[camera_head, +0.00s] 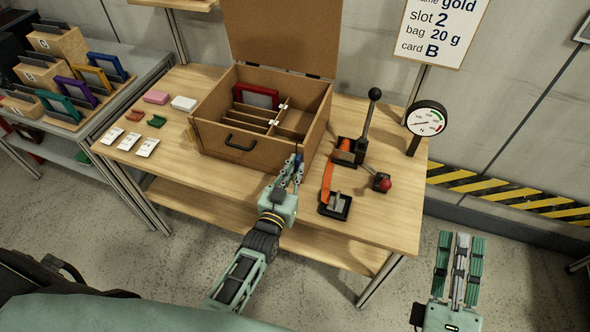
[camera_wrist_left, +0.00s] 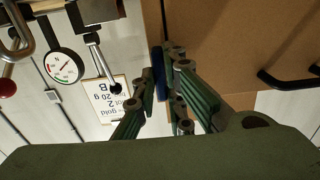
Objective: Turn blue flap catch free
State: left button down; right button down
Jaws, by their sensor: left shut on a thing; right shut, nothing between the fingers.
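The brown wooden box (camera_head: 215,139) stands on the table with its lid raised. The blue flap catch (camera_head: 300,158) is a small blue piece at the box's front right corner, mostly hidden by my fingers. It also shows in the left wrist view (camera_wrist_left: 158,74) as an upright blue strip along the box edge. My left gripper (camera_head: 295,169) is at that corner, its fingers shut on the blue catch; they show close around it in the left wrist view (camera_wrist_left: 166,88). My right gripper (camera_head: 460,243) is shut and empty, off the table at the lower right.
A black lever (camera_head: 367,115), red-knobbed handle (camera_head: 384,184), orange part (camera_head: 327,181) and gauge (camera_head: 427,118) stand right of the box. White cards (camera_head: 147,147) and small blocks lie left. A side shelf (camera_head: 65,120) holds coloured frames.

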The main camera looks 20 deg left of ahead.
pick_arm(q)
jog(key=shift+f, duration=0.1)
jog(key=c, duration=1.8)
grip_release()
jog(key=s, duration=1.2)
jog(key=shift+a, duration=0.15)
